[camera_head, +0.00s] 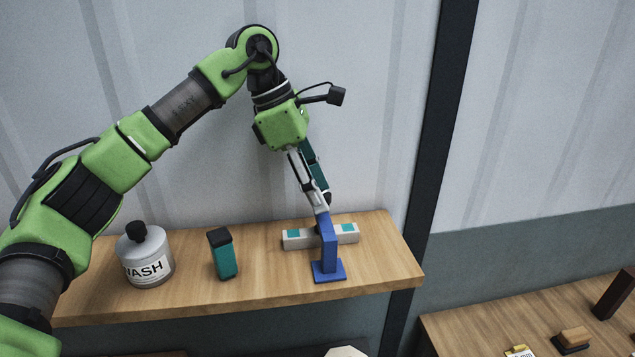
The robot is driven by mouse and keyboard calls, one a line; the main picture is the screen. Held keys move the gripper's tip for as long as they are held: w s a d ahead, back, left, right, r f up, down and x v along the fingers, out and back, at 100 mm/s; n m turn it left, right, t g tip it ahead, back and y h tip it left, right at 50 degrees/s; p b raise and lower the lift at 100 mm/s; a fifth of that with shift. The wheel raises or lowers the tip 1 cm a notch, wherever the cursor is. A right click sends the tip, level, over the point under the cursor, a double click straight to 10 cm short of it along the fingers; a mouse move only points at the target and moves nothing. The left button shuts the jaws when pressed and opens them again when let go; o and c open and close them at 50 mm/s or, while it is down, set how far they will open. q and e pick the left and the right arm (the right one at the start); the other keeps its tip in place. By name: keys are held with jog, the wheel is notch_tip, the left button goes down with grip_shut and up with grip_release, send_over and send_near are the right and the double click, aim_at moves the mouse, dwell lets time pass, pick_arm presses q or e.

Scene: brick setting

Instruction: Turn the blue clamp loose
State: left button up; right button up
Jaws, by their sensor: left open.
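The blue clamp (330,255) stands upright on the wooden shelf, right of its middle, with its flat foot on the wood. A pale grey bar (298,241) with teal patches lies behind it. My left gripper (321,205) reaches down from above, its fingertips at the top of the clamp. It is open. Whether the fingers touch the clamp cannot be told, as they overlap its top in this view. My right gripper does not show.
On the wooden shelf (270,291), a grey bottle (146,258) marked "WASH" stands at the left, and a teal block with a dark top (223,256) stands between it and the clamp. A dark post (440,120) rises behind the shelf's right end. A lower wooden surface (470,326) lies at lower right.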

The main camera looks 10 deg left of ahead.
pick_arm(q)
jog(key=shift+w+f, duration=0.1)
jog(key=shift+c, duration=0.4)
jog(key=c, duration=1)
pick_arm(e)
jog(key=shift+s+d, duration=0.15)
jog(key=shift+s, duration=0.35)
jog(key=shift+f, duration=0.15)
